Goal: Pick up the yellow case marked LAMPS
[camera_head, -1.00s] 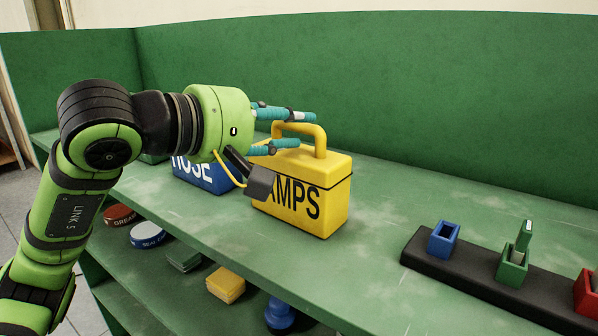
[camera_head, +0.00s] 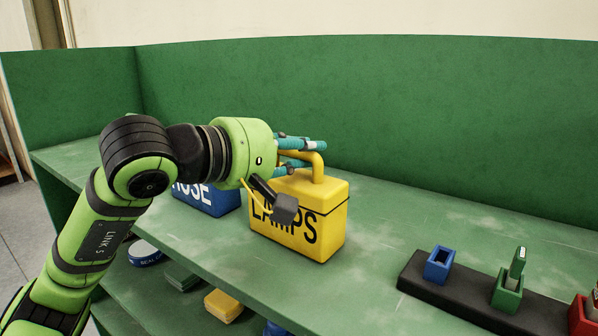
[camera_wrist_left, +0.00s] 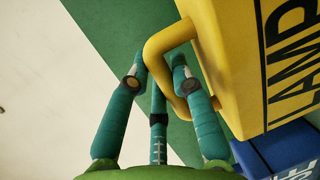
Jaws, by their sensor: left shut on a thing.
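The yellow case (camera_head: 325,225) with black LAMPS lettering stands upright on the green shelf top (camera_head: 390,215). Its arched yellow handle (camera_head: 319,169) is on top. My left gripper (camera_head: 322,156) reaches it from the left, its teal fingers shut on the handle. The wrist camera housing hides part of the lettering. In the left wrist view, the fingers (camera_wrist_left: 158,68) are around the handle (camera_wrist_left: 172,42), with the case (camera_wrist_left: 235,60) at the right. My right gripper is not in view.
A blue case (camera_head: 207,200) marked HOSE stands close behind the yellow one, at its left. A black rack (camera_head: 470,300) with blue, green and red holders lies at the right. A green back wall (camera_head: 400,110) stands behind. A lower shelf holds several small items.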

